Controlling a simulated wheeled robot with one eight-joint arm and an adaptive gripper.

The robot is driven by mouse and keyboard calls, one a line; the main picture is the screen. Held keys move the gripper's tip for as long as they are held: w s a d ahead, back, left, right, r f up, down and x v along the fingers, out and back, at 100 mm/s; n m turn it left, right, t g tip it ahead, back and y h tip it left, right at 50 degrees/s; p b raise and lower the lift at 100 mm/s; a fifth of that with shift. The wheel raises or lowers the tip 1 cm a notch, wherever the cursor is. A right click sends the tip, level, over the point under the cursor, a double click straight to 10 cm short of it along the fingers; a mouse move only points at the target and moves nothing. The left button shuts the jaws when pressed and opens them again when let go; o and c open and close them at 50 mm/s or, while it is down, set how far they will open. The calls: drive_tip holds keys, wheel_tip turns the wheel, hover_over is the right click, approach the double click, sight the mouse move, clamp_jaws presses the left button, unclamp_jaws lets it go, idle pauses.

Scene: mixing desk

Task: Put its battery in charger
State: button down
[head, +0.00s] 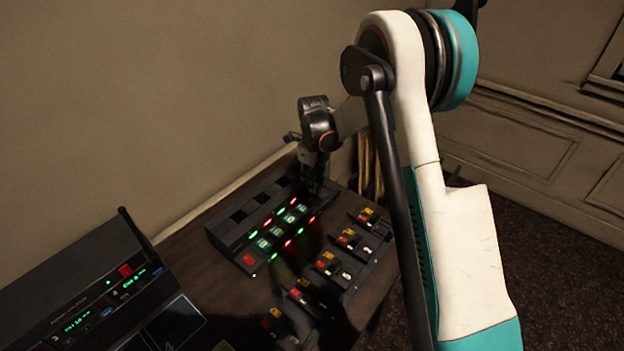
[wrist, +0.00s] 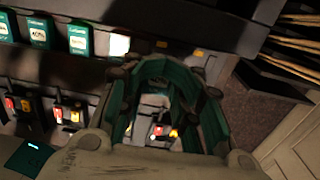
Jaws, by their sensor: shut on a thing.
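The charger (head: 225,231) is a long dark unit on the desk with slots and red and green lights. Several green-and-white batteries stand in its front row. In the wrist view, labelled batteries (wrist: 78,38) show at the top left. My gripper (head: 318,183) is at the charger's far right end, pointing down. In the wrist view my gripper (wrist: 153,122) is shut on a small pale thing, which looks like the battery (wrist: 155,101). The fingers hide most of it. I cannot tell whether it touches the charger.
Several dark packs with red and yellow parts (head: 347,240) stand in a row in front of the charger. A black receiver unit (head: 85,290) with green displays is at the left. The wall (head: 130,90) is close behind. Hanging cables (head: 368,165) are beyond the desk's far end.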

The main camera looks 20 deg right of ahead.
sight(313, 201)
wheel_tip(313, 201, down, 3)
drive_tip(key=shift+f+b, duration=0.15)
drive_tip(key=shift+b, duration=0.55)
drive_tip(key=shift+f+b, duration=0.65)
drive_tip(key=shift+f, duration=0.25)
drive_tip(key=shift+f+b, duration=0.45)
drive_tip(key=shift+b, duration=0.25)
idle(0.6)
idle(0.4)
drive_tip(key=c, duration=1)
unclamp_jaws()
drive_tip(key=shift+c, duration=0.2)
drive_tip(key=shift+o, duration=0.5)
drive_tip(key=o, duration=0.4)
drive_tip(key=shift+r, duration=0.2)
